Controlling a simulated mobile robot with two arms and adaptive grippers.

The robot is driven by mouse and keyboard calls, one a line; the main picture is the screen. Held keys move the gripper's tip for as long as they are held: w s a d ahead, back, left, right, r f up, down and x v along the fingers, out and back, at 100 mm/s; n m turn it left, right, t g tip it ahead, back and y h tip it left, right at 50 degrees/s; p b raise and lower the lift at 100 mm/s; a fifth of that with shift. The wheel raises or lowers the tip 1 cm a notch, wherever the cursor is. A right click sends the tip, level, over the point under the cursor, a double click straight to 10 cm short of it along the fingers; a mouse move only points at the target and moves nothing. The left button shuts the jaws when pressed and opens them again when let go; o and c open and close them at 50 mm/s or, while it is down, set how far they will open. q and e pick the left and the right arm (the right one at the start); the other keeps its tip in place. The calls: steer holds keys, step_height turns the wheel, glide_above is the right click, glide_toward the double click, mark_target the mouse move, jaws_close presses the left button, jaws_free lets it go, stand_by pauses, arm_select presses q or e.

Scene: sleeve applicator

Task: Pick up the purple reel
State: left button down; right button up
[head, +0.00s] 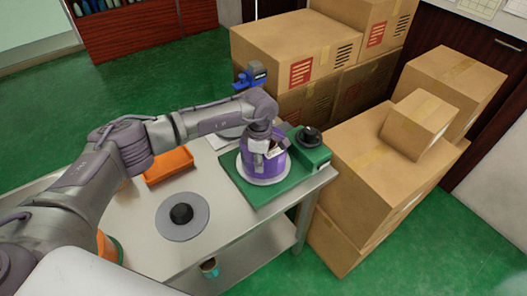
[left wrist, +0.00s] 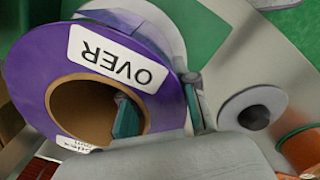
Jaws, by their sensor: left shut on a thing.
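The purple reel (head: 272,172) sits upright over a pale disc on the green base of the applicator (head: 240,187), near the table's far right end. My left gripper (head: 262,147) is over it from above. In the left wrist view the purple reel (left wrist: 40,70) has a brown core and white labels, one reading "OVER". One finger of my left gripper (left wrist: 160,112) is inside the core and the other is outside the rim, so it is shut on the reel's wall. The reel's underside is hidden, so I cannot tell whether it is lifted. My right gripper is not in view.
A grey disc with a black knob (head: 196,219) lies on the table (head: 140,240). An orange tray (head: 168,165) is behind it. A green block with a black knob (head: 316,152) stands right of the reel. Cardboard boxes (head: 360,185) crowd the right and back.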

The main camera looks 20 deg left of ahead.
arm_select(q)
steer(key=shift+w+r, duration=0.15)
steer(key=shift+r, duration=0.1)
